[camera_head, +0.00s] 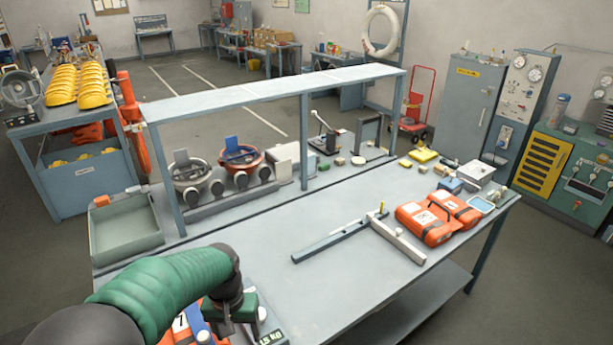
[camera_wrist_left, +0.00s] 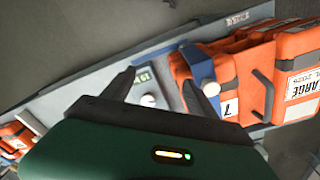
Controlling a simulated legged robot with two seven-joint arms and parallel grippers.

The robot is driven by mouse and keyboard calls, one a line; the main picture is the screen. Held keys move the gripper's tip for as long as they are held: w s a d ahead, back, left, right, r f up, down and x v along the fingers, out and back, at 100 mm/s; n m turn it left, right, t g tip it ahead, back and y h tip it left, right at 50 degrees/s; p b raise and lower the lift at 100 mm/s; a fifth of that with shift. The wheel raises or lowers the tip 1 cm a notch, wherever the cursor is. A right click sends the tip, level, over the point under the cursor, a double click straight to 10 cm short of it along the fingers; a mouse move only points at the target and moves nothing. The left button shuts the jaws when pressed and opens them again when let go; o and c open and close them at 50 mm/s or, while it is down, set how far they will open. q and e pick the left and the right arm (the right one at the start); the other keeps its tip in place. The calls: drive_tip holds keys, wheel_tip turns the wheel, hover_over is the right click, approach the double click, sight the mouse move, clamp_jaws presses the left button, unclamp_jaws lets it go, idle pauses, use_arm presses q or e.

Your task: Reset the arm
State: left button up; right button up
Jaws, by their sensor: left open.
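My left arm comes in from the lower left of the head view, with its gripper (camera_head: 228,318) low over the table's front left part. In the left wrist view the two dark fingers (camera_wrist_left: 160,65) stand apart with nothing held between them. Orange packs (camera_wrist_left: 290,75) with white labels lie beside the right finger; one shows partly under the arm in the head view (camera_head: 178,330). A grey panel with a green display (camera_wrist_left: 145,77) and a white round knob (camera_wrist_left: 149,100) shows beyond the fingers. My right gripper is in neither view.
The workbench (camera_head: 250,265) has bare room around a T-shaped grey divider (camera_head: 335,241). More orange packs (camera_head: 425,222) lie at the right. An empty tray (camera_head: 125,230) sits at the left. A raised shelf (camera_head: 275,88) spans the back, with masks (camera_head: 242,158) beneath.

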use_arm(q)
drive_tip(key=s+a+f+t, duration=0.1)
drive_tip(key=s+a, duration=0.1)
drive_tip(key=s, duration=0.5)
drive_tip(key=s+a+f+t, duration=0.1)
drive_tip(key=s+a, duration=0.1)
drive_tip(key=s, duration=0.5)
drive_tip(key=s+b+x, duration=0.1)
drive_tip(key=b+x, duration=0.5)
drive_tip(key=shift+w, duration=0.2)
drive_tip(key=shift+s, duration=0.1)
